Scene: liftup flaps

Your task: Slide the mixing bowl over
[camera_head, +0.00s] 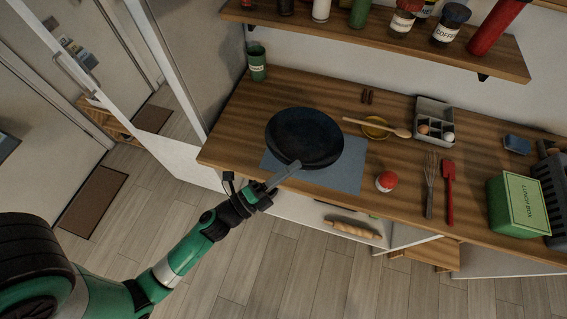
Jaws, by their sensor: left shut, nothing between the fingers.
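A dark, round, shallow vessel (304,138) sits on a blue-grey mat (342,168) on the wooden counter. No other bowl that is clearly a mixing bowl shows. My left gripper (257,196) is shut at the counter's front edge, near the outer end of this bar. I cannot tell whether it touches the bar. My right gripper is not in view.
Right of the vessel are a wooden spoon (376,127) on a yellow dish, a red-topped shaker (385,181), a whisk (430,184), a red spatula (448,187) and a green lunch box (518,203). A green cup (257,63) stands at the back left. A shelf (390,42) overhangs the back.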

